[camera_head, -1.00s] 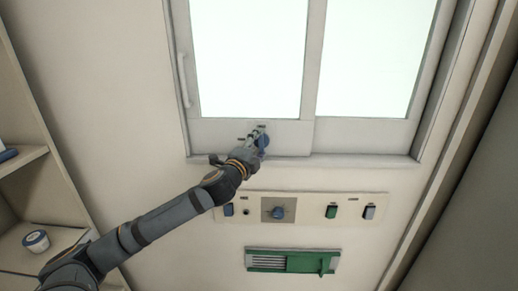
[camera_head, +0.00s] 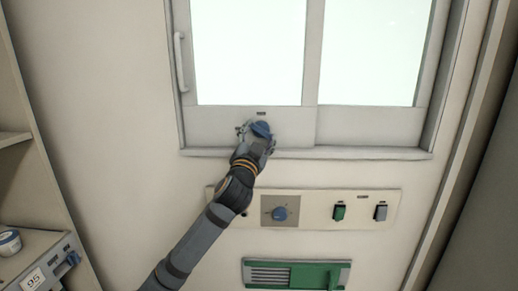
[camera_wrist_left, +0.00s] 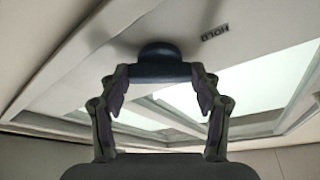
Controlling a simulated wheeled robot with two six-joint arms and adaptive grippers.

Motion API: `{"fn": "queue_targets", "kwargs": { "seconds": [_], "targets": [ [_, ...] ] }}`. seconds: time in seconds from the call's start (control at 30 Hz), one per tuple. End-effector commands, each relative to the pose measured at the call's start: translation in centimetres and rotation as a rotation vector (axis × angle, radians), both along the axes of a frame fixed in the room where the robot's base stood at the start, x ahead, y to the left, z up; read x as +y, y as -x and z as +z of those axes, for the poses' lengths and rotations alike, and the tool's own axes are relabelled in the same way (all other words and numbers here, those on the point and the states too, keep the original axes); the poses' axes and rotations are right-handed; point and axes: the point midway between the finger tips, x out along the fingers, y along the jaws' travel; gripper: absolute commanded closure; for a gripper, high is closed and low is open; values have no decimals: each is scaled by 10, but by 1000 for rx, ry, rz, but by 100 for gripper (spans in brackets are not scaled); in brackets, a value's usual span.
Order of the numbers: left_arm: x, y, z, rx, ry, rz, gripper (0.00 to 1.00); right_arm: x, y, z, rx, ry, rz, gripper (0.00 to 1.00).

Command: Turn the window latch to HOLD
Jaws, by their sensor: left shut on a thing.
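The window latch is a blue knob (camera_head: 262,129) on the lower rail of the left window sash. In the left wrist view the latch (camera_wrist_left: 160,56) shows as a dark blue knob with a wide bar. My left gripper (camera_head: 257,136) comes up from below and is shut on the latch. In the left wrist view its two fingers (camera_wrist_left: 159,78) sit at either end of the bar. A HOLD label (camera_wrist_left: 215,33) shows beside the latch, upside down there. Small dark marks sit above and left of the latch in the head view, too small to read. My right gripper is not in view.
Below the sill, a control panel (camera_head: 320,201) carries a blue dial (camera_head: 280,214), a green switch (camera_head: 339,213) and a grey switch (camera_head: 380,213). A green vent (camera_head: 320,275) is lower. A vertical handle (camera_head: 180,62) is on the sash's left. Shelves stand far left.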

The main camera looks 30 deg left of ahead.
Motion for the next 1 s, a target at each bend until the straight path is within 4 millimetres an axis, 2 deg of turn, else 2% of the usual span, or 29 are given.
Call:
{"fn": "queue_targets", "kwargs": {
  "seconds": [0.03, 0.33, 0.4, 0.6, 0.8, 1.0],
  "targets": [
    [-1, 0, -8, -25, 43, -2, 68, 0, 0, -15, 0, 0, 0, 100],
    [-2, -1, -7, -161, 269, -2, 68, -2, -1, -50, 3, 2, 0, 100],
    [-2, -2, -7, -188, 311, -2, 68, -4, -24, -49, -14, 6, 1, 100],
    [-3, -2, -5, -249, 413, 0, 68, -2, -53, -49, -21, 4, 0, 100],
    [-3, -2, -4, -286, 474, 0, 68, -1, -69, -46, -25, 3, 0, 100],
    [-3, -2, -3, -302, 500, 1, 68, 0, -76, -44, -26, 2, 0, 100]
  ]
}}
